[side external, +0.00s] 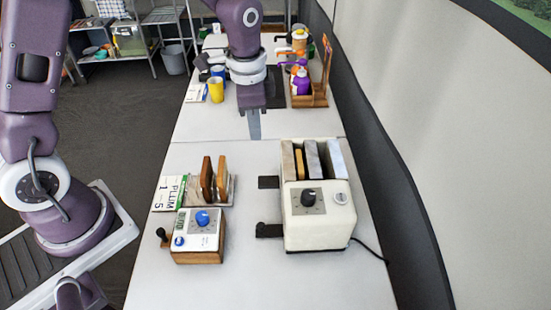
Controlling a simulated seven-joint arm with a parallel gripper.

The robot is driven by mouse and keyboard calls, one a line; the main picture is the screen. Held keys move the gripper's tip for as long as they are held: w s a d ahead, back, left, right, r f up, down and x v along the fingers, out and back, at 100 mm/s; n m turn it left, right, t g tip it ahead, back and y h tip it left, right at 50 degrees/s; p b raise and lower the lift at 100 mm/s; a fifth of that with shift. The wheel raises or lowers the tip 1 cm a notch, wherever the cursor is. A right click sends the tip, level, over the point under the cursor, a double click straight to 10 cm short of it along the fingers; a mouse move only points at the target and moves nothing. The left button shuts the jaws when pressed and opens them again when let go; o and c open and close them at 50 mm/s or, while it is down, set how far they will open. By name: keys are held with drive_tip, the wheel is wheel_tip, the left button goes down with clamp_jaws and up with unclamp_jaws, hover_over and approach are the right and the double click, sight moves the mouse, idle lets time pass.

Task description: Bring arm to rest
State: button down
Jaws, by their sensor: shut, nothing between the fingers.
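My gripper (254,124) hangs over the middle of the white table (190,143), pointing down with its fingers together. Nothing shows between the fingers. My purple arm reaches in from the top of the side external view. The fingertips are behind the toaster and the timer box, apart from both. I cannot tell how high the tips are above the table.
A cream toaster (318,222) with slices in its slots stands front right. A timer box (198,236) and a rack with brown slices (207,179) stand front left. A yellow cup (216,90) and a wooden caddy with a purple bottle (301,82) stand farther back.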

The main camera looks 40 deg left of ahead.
drive_tip(key=s+a+r+n+t, duration=0.1)
drive_tip(key=s+r+n+t, duration=0.15)
drive_tip(key=s+r, duration=0.65)
drive_tip(key=s+a+r+n+t, duration=0.1)
drive_tip(key=s+r+n, duration=0.4)
drive_tip(key=s, duration=0.8)
drive_tip(key=shift+r+t, duration=0.6)
drive_tip(key=shift+t, duration=0.15)
